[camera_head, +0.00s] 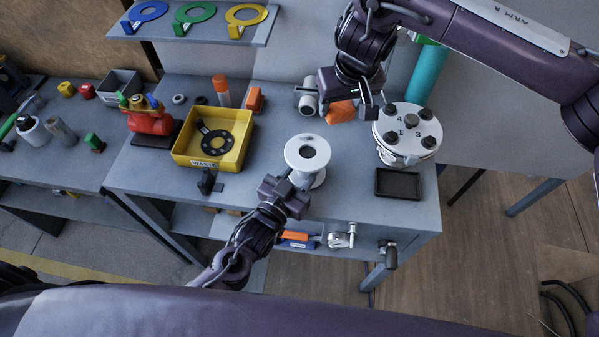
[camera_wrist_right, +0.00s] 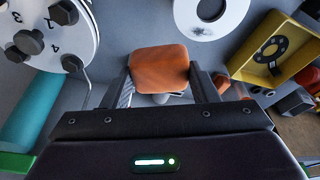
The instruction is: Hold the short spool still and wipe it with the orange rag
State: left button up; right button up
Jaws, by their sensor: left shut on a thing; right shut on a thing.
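The short spool (camera_head: 306,153) is white with a round flange and a central hole, and stands upright on the grey workbench (camera_head: 262,200). My left gripper (camera_head: 292,180) is shut on its near side. The spool's upper flange also shows at the top of the right wrist view (camera_wrist_right: 208,14). My right gripper (camera_head: 352,104) is shut on the orange rag (camera_head: 340,111), to the upper right of the spool and apart from it. In the right wrist view the rag (camera_wrist_right: 159,68) sits between the two fingers.
A yellow waste bin (camera_head: 238,158) with a black ring inside stands left of the spool. A white flange with numbered bolts (camera_head: 405,152) and a black tray (camera_head: 398,184) are on the right. A grey valve part (camera_head: 305,100) lies by the rag.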

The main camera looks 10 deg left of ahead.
pick_arm(q)
jog(key=shift+x, duration=0.9)
jog(key=shift+f, duration=0.15)
jog(key=o, duration=1.4)
jog(key=shift+f, duration=0.1)
jog(key=shift+o, duration=0.2)
jog(key=shift+s, duration=0.2)
jog(key=shift+s+a+p, duration=0.15)
jog(key=shift+s+p, duration=0.1)
jog(key=shift+p, duration=0.05)
jog(key=shift+w, duration=0.2)
jog(key=shift+w, duration=0.2)
jog(key=shift+c, duration=0.3)
